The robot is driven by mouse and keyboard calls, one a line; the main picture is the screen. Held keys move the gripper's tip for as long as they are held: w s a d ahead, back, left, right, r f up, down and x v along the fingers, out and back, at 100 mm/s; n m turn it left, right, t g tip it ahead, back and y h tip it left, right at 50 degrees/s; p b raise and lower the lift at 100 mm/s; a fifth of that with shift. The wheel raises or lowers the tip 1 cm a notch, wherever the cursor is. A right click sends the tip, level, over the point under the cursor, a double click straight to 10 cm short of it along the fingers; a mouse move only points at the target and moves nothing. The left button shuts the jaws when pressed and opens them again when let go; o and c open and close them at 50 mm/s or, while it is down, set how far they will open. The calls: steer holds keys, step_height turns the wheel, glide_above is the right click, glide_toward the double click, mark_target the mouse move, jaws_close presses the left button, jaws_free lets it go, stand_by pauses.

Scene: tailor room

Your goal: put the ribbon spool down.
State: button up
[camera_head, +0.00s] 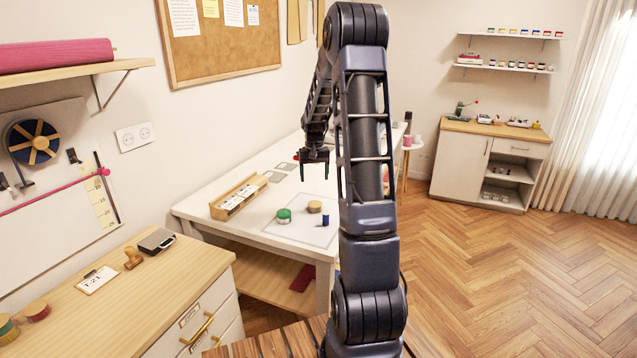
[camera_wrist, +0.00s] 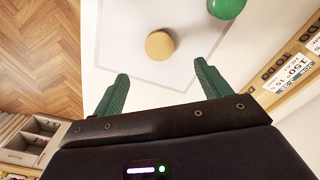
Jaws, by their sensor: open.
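A tan round spool (camera_head: 315,206) and a small blue spool (camera_head: 326,219) are on the same mat. I cannot tell which is the ribbon spool. My gripper (camera_head: 314,172) is above the table, behind these spools, fingers pointing down, open and empty. In the wrist view the green fingers (camera_wrist: 161,72) are spread apart. The tan spool (camera_wrist: 159,45) shows beyond the fingertips, with the green spool (camera_wrist: 226,8) cut off at the top edge.
A wooden box of cards (camera_head: 239,197) stands on the table, left of the mat. Flat grey cards (camera_head: 286,166) lie further back. A wooden cabinet (camera_head: 490,165) stands at the far right. A drawer unit (camera_head: 130,300) is at the front left.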

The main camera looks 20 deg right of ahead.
steer(key=s+a+r+n+t, duration=0.1)
steer(key=s+a+r, duration=0.3)
steer(key=s+r, duration=0.45)
steer(key=s+a+r+t, duration=0.1)
steer(key=s+a+r, duration=0.3)
steer(key=s+r, duration=0.4)
steer(key=s+a+t, duration=0.1)
steer(key=s+a, duration=0.1)
steer(key=s, duration=0.8)
steer(key=s+a+n+t, duration=0.1)
steer(key=s+a, duration=0.1)
steer(key=s, duration=0.9)
steer(key=shift+s+a+r, duration=0.2)
steer(key=shift+r, duration=0.1)
steer(key=shift+o, duration=0.5)
